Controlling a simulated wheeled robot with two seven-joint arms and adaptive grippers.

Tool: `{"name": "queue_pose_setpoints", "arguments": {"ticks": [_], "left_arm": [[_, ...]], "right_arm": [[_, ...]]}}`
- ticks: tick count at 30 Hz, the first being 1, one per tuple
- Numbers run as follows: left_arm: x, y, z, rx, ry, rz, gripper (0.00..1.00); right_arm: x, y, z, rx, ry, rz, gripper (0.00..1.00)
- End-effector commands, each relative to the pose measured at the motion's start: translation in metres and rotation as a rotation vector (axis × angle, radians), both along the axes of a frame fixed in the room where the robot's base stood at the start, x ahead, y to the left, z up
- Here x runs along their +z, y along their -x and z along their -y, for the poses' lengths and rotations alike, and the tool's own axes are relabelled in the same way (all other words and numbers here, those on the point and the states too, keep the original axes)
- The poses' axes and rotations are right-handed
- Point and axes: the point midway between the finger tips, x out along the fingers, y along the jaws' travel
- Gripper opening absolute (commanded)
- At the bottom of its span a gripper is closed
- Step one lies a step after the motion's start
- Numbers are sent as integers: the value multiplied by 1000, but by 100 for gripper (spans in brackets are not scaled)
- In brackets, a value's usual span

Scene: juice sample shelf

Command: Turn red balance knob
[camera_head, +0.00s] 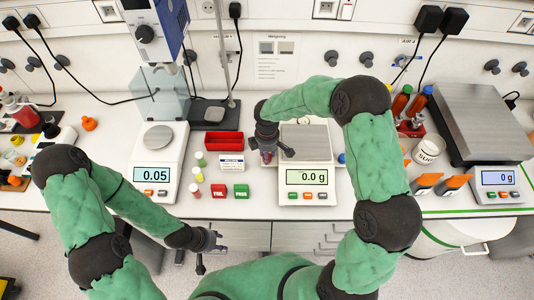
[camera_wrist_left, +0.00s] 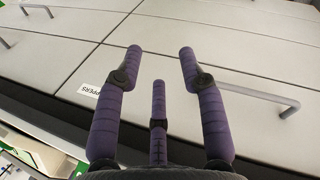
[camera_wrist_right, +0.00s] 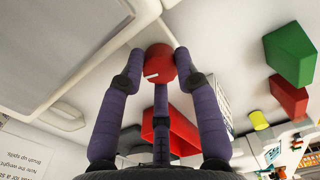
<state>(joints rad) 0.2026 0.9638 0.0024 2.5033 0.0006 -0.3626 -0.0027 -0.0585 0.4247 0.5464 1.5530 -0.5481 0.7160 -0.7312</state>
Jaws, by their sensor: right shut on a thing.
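The red knob (camera_wrist_right: 160,63) sits between my right gripper's fingers (camera_wrist_right: 160,57) in the right wrist view. A pale mark shows on its face. The right gripper (camera_head: 268,150) is shut on it at the left side of the middle balance (camera_head: 307,199), whose display reads 0.0 g. In the head view the gripper largely covers the knob. My left gripper (camera_head: 204,246) hangs low in front of the bench, empty. Its fingers (camera_wrist_left: 160,62) are spread apart in the left wrist view, facing grey cabinet fronts.
A red tray (camera_head: 223,141), small vials, a red FAIL block (camera_head: 219,190) and a green block (camera_head: 241,190) stand left of the middle balance. Another balance (camera_head: 157,173) reads 0.05. A large scale (camera_head: 487,120) stands at the right. Cabinet handles jut out near my left gripper.

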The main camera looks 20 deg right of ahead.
Motion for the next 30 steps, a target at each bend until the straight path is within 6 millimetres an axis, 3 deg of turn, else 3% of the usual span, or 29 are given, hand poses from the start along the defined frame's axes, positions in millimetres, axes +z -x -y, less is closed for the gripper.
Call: {"name": "queue_pose_setpoints", "arguments": {"ticks": [9,10,11,23,30], "left_arm": [[0,0,0,0,0,0,40],[0,0,0,0,0,0,40],[0,0,0,0,0,0,40],[0,0,0,0,0,0,40],[0,0,0,0,0,0,40]], "right_arm": [[0,0,0,1,0,0,0],[0,0,0,0,0,0,41],[0,0,0,0,0,0,43],[5,-1,0,0,1,2,43],[42,-2,0,0,0,5,43]]}}
